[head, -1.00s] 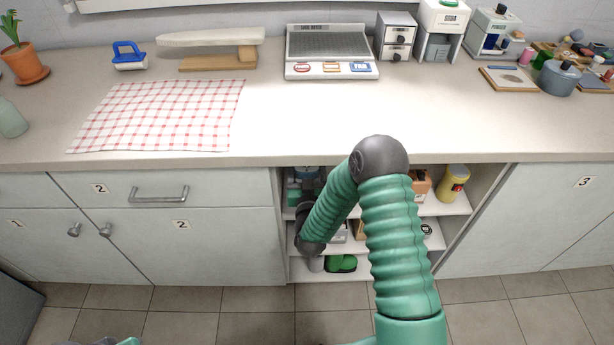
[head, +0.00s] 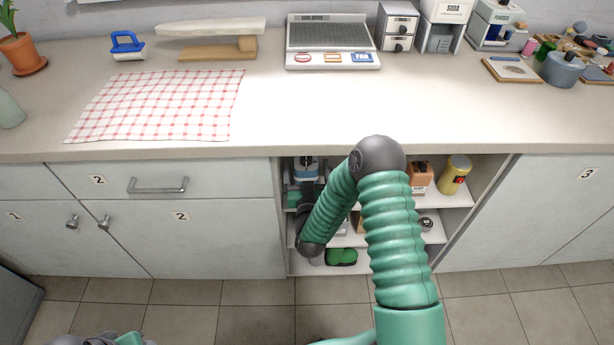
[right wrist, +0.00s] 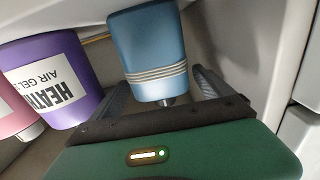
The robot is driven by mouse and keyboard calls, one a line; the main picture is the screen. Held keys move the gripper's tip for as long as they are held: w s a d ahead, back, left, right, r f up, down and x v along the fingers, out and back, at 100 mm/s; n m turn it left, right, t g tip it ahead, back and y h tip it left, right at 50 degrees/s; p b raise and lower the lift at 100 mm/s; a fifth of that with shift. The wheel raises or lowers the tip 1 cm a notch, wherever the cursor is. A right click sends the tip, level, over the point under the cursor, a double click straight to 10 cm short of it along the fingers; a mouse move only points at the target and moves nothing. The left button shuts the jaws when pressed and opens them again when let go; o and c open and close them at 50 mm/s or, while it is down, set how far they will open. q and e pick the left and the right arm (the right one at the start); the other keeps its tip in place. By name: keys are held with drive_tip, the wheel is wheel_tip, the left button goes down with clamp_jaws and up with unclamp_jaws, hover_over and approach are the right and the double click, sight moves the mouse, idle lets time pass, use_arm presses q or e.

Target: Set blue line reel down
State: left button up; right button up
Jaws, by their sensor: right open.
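A blue object with pale stripes (right wrist: 155,52) shows in the right wrist view, between the two dark fingers of my right gripper (right wrist: 160,84). I cannot tell for sure that it is the blue line reel. The fingers stand apart on either side of it, and the gripper is open. In the head view a blue thing (head: 306,172) shows on the upper shelf of the open cabinet. My right gripper (head: 302,196) is just in front of it, partly hidden by my own arm. My left gripper does not show clearly; only a bit of my left arm appears at the lower left.
A purple container (right wrist: 55,78) stands left of the blue object in the wrist view. The shelf (head: 450,203) also holds an orange-brown box (head: 419,179) and a yellow can (head: 455,175). Green items (head: 341,257) lie at the bottom. The counter (head: 300,115) above has a bare middle.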

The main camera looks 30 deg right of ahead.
drive_tip(key=p+v, duration=0.1)
drive_tip(key=v, duration=1)
drive_tip(key=shift+s+a+f, duration=0.1)
drive_tip(key=shift+s, duration=0.05)
